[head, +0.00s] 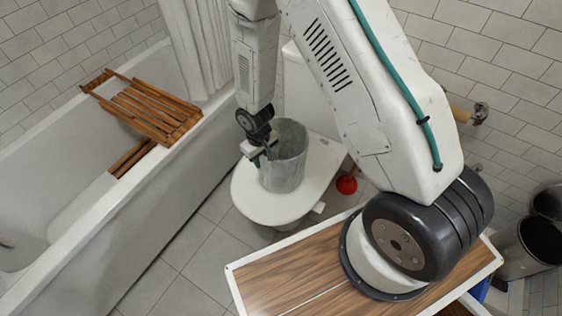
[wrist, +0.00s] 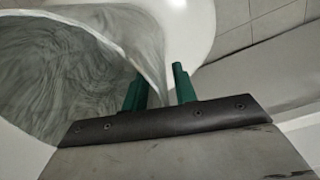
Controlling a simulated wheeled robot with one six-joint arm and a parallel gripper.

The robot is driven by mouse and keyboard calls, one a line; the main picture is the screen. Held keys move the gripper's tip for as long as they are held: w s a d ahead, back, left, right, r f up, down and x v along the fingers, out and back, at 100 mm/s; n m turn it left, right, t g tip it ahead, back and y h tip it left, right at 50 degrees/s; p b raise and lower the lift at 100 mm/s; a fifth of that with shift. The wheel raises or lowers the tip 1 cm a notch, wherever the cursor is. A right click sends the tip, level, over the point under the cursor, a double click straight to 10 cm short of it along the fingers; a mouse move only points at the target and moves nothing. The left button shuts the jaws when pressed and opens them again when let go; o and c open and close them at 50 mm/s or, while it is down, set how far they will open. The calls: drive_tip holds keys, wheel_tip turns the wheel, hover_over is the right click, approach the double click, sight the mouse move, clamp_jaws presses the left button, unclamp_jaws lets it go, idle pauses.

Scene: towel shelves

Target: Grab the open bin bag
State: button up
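The open bin bag (head: 287,172) is grey, translucent and upright, with its mouth facing up. It stands on the closed white toilet lid (head: 250,203). My gripper (head: 259,158) is at the left side of the bag's rim, pointing down. In the wrist view, the bag (wrist: 70,75) fills the upper left and its inside shows. There the green fingers of my gripper (wrist: 160,86) stand apart, one on the inner side of the bag's wall and one outside. The thin rim runs between them with a visible gap. The lower finger parts are hidden by the gripper body.
A bathtub (head: 150,215) with a wooden rack (head: 150,108) across it is at the left. A red plunger (head: 347,184) stands on the floor right of the toilet. A metal bin (head: 538,243) is at the far right. Bare floor tiles (head: 185,260) lie between tub and toilet.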

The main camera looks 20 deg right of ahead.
clamp_jaws()
drive_tip(key=shift+r, duration=0.1)
